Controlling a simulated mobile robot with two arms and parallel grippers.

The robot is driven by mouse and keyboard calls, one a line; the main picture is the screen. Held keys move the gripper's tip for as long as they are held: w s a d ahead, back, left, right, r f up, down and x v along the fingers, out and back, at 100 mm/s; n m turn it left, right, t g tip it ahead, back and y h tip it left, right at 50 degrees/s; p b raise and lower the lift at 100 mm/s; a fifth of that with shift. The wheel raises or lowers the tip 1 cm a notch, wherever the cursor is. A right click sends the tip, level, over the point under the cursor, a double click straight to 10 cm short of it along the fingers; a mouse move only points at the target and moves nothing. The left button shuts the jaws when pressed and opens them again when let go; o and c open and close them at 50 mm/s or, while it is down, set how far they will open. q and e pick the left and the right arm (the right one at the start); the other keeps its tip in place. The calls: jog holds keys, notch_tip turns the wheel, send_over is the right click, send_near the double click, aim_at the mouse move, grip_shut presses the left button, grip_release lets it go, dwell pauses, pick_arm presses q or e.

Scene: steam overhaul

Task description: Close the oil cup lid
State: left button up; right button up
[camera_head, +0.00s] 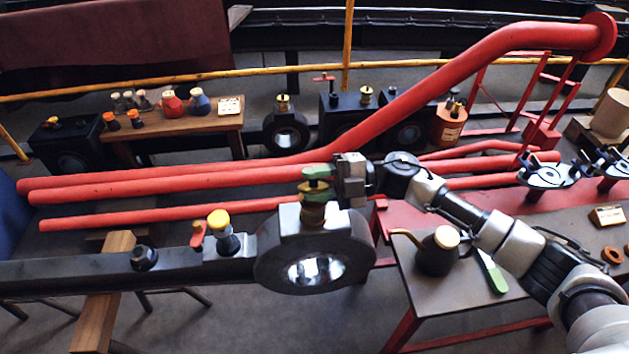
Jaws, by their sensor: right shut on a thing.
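The oil cup (313,213) is a brass fitting that stands on top of the big black rod end with the shiny round bore (313,262). Its green lid (316,172) shows above the brass, with more green just below it. My right gripper (331,180) reaches in from the right and is shut on the green lid at the cup's top. The jaws hide part of the lid, so I cannot tell how far it is open. My left gripper is not in view.
A yellow-capped cup (218,219) and a red-handled fitting (197,235) stand on the rod, left of the oil cup. Long red pipes (160,190) run behind it. A dark oil can (438,255) and a green-handled tool (493,275) are on the bench (470,305) at right.

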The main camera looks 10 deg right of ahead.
jog(key=shift+s+f+n+b, duration=0.25)
jog(key=shift+n+b, duration=0.15)
jog(key=shift+n, duration=0.3)
dwell(0.3)
jog(key=o, duration=0.8)
jog(key=shift+c, duration=0.2)
jog(key=shift+f, duration=0.1)
jog(key=shift+s+f, duration=0.1)
jog(key=shift+f, duration=0.05)
